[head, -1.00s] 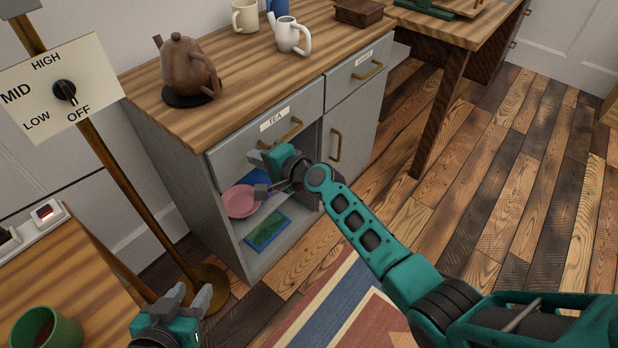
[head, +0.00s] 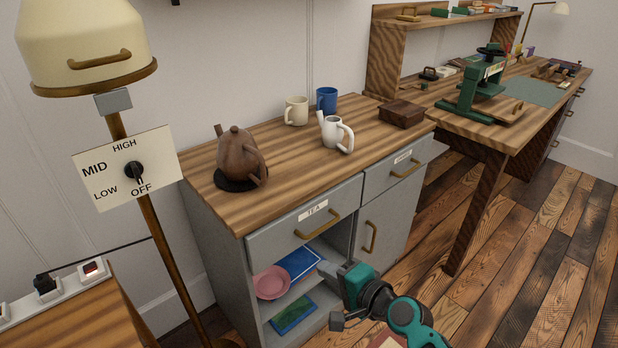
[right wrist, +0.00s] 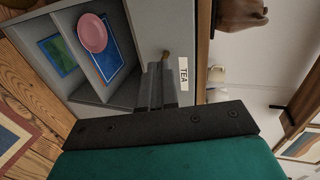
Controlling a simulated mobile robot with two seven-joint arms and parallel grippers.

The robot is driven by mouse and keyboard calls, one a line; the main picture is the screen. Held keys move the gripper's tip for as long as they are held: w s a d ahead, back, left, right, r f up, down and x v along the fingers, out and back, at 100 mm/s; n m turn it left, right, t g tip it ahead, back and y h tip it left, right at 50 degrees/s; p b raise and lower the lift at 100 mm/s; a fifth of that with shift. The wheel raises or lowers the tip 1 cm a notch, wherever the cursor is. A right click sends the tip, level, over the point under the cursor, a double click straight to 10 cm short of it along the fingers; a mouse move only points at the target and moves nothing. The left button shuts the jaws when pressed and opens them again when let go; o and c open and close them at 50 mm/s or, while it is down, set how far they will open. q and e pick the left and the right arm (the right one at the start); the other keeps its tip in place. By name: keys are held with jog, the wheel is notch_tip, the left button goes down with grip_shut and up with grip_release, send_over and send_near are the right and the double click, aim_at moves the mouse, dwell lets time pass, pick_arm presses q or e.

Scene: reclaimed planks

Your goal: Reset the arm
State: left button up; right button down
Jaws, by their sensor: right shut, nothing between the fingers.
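My right gripper (head: 328,270) is in front of the grey cabinet (head: 212,255), near its open lower shelf space. Its fingers also show in the right wrist view (right wrist: 157,86), side by side and shut with nothing between them. In that picture they overlap the area by the drawer labelled TEA (head: 300,222). The drawer looks closed, and I cannot tell whether the fingers touch the cabinet. My left gripper is outside both current views.
A pink bowl (head: 271,283), a blue item (head: 298,262) and a green-blue item (head: 293,314) lie in the cabinet. A brown teapot (head: 240,157) and white pot (head: 334,132) stand on top. A lamp with a dial panel (head: 110,175) stands left. Floor (head: 520,230) at right is clear.

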pick_arm(q)
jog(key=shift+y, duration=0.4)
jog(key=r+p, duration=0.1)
jog(key=p, duration=0.1)
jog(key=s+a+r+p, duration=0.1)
jog(key=p, duration=0.1)
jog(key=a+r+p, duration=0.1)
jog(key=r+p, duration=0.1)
jog(key=p, duration=0.1)
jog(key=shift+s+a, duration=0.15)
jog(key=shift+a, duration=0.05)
pick_arm(e)
jog(key=s+d+n+h, duration=0.3)
jog(key=s+d+n, duration=0.2)
jog(key=s, duration=0.4)
jog(key=s+d+n+h, duration=0.3)
jog(key=s+d+n, duration=0.3)
jog(key=s, duration=0.4)
jog(key=shift+s+f+n+g+h, duration=0.15)
jog(key=shift+s+n+g+h, duration=0.2)
jog(key=shift+n, duration=0.55)
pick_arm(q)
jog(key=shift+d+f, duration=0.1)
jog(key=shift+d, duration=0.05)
